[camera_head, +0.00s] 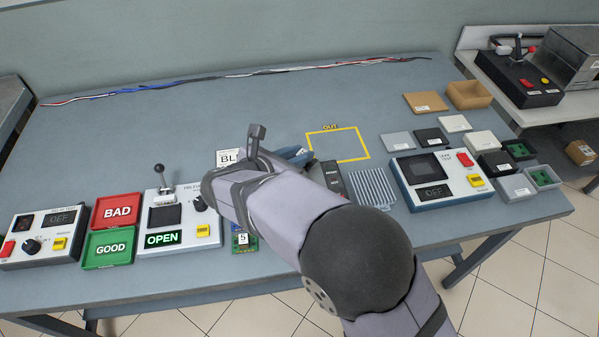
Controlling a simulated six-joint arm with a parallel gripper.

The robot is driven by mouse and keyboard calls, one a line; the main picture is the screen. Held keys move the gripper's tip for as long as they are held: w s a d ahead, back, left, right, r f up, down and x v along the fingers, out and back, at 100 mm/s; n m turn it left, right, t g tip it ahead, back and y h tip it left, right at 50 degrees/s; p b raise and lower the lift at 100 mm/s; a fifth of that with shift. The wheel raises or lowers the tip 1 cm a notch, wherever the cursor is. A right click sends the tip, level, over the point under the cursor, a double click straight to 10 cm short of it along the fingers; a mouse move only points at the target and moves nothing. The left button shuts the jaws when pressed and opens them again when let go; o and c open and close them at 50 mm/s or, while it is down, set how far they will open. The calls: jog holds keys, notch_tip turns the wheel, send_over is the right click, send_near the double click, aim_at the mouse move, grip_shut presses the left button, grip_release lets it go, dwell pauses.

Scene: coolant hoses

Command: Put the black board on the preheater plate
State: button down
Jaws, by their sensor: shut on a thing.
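My arm reaches in from the lower right, and its wrist end is over the middle of the bench. The fingers of my gripper are hidden behind my arm, so its hold does not show. I cannot pick out the black board for certain. A white label reading "BL" (229,158) shows just left of my wrist, its rest cut off by my arm. A ribbed grey plate (372,188) lies right of my arm; I cannot tell if it is the preheater plate. A dark narrow object (333,177) stands beside it.
A yellow OUT frame (366,146) is empty. Left are the red BAD tray (116,209), green GOOD tray (108,247) and a lever device (164,217) showing OPEN. A green board labelled 5 (243,247) lies by the front edge. A control unit (438,182) and several small boxes stand right.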

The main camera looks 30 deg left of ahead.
jog(key=shift+f+p, duration=0.35)
jog(key=shift+f, duration=2.95)
jog(key=shift+f, duration=0.15)
jog(key=c, duration=1.6)
grip_release()
jog(key=shift+s+r, duration=0.1)
jog(key=shift+r, duration=0.1)
jog(key=b+v, duration=0.2)
jog(key=v, duration=1)
jog(key=shift+f, duration=0.1)
